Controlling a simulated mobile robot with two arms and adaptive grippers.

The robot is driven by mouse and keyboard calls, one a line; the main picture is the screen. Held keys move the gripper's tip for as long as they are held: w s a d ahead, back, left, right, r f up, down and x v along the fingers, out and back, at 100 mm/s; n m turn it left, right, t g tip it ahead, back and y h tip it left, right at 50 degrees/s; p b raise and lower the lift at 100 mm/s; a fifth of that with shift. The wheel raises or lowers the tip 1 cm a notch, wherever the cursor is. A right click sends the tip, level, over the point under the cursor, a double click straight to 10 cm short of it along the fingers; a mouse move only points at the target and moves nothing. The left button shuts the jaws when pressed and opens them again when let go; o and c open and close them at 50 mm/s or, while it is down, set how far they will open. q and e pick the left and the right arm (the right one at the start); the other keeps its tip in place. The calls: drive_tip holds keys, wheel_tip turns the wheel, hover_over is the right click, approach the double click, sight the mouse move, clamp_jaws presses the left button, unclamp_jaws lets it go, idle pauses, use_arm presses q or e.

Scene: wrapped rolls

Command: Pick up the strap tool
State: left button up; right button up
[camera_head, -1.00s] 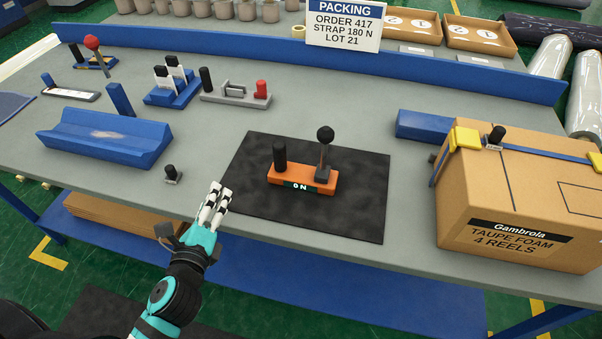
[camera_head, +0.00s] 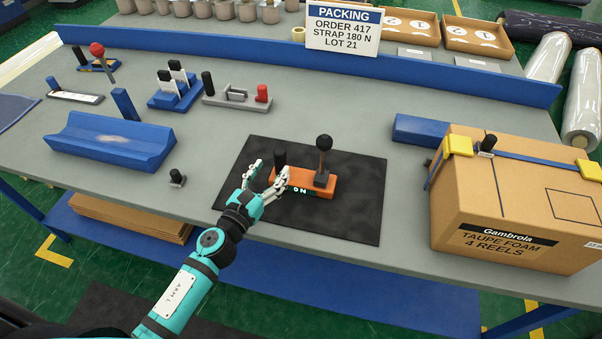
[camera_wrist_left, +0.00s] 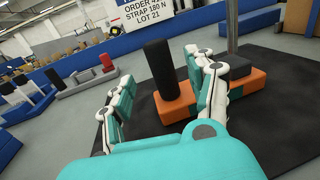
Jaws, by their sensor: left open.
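The strap tool (camera_head: 313,188) is an orange block with a short black grip and a taller lever with a black ball knob. It sits on a black mat (camera_head: 350,218). My left gripper (camera_head: 266,178) is open at the tool's left end, with its fingers on either side of the black grip. In the left wrist view the black grip (camera_wrist_left: 160,68) stands upright between the open fingers (camera_wrist_left: 160,100); I cannot tell whether they touch it. The gripper hides part of the block's front left. My right gripper is not in view.
A strapped cardboard box (camera_head: 510,200) stands at the right. A blue rail (camera_head: 300,62) runs along the back.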

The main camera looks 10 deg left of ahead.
sight(277, 161)
use_arm(q)
drive_tip(key=x, duration=0.2)
drive_tip(key=p+x, duration=0.1)
drive_tip(key=x, duration=0.1)
drive_tip(key=shift+w+d+r, duration=0.1)
drive_tip(key=shift+w+r, duration=0.1)
drive_tip(key=shift+w, duration=0.2)
drive_tip(key=shift+w+d+f, duration=0.1)
drive_tip(key=shift+w+d, duration=0.05)
drive_tip(key=shift+w, duration=0.3)
drive_tip(key=shift+s, duration=0.1)
drive_tip(key=shift+c, duration=1)
clamp_jaws()
drive_tip(key=shift+r, duration=0.2)
